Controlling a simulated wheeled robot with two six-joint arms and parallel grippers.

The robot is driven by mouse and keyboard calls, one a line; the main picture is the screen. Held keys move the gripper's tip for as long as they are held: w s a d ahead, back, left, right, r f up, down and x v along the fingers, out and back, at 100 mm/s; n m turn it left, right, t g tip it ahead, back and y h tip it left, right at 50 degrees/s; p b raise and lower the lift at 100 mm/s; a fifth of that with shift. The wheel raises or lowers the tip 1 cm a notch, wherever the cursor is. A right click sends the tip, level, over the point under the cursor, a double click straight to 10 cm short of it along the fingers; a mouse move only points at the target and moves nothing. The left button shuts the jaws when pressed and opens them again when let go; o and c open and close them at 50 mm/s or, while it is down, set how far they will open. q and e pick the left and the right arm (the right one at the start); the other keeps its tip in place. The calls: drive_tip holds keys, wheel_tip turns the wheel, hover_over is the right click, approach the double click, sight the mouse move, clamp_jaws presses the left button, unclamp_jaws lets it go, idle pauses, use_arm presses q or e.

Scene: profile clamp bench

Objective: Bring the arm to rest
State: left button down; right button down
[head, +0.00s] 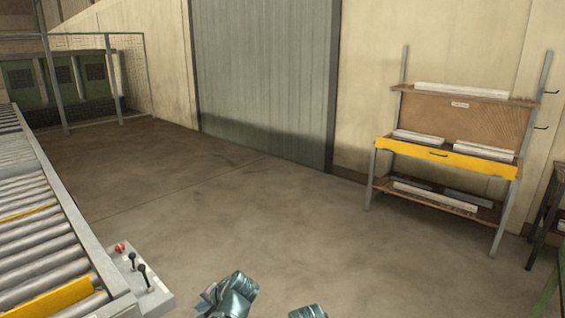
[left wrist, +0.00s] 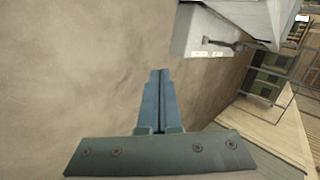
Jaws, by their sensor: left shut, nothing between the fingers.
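My left gripper (head: 209,298) shows at the bottom of the head view, low and in front of me, partly cut off by the frame edge. In the left wrist view the left gripper (left wrist: 160,80) has its two blue-grey fingers pressed together, with nothing between them. Bare floor lies behind the fingertips. A small teal part of my own body shows at the bottom edge of the head view, right of the left gripper. My right gripper cannot be made out.
A roller conveyor (head: 38,235) runs along the left. Its control panel (head: 137,275) with levers and a red button is left of my left gripper. A yellow-fronted rack (head: 446,158) with pale bars stands at the right wall. The floor (head: 270,215) between is clear.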

use_arm(q)
drive_tip(key=s+d+f+g+h, duration=0.2)
drive_tip(key=s+d+f+h, duration=0.1)
drive_tip(key=s+d, duration=0.5)
drive_tip(key=s+d+f+g+h, duration=0.2)
drive_tip(key=s+d+f+h, duration=0.1)
drive_tip(key=s+d, duration=0.5)
drive_tip(key=d, duration=0.2)
drive_tip(key=shift+s+d+n, duration=0.3)
drive_tip(key=shift+s+n, duration=0.05)
drive_tip(key=shift+n, duration=0.05)
drive_tip(key=shift+f, duration=0.1)
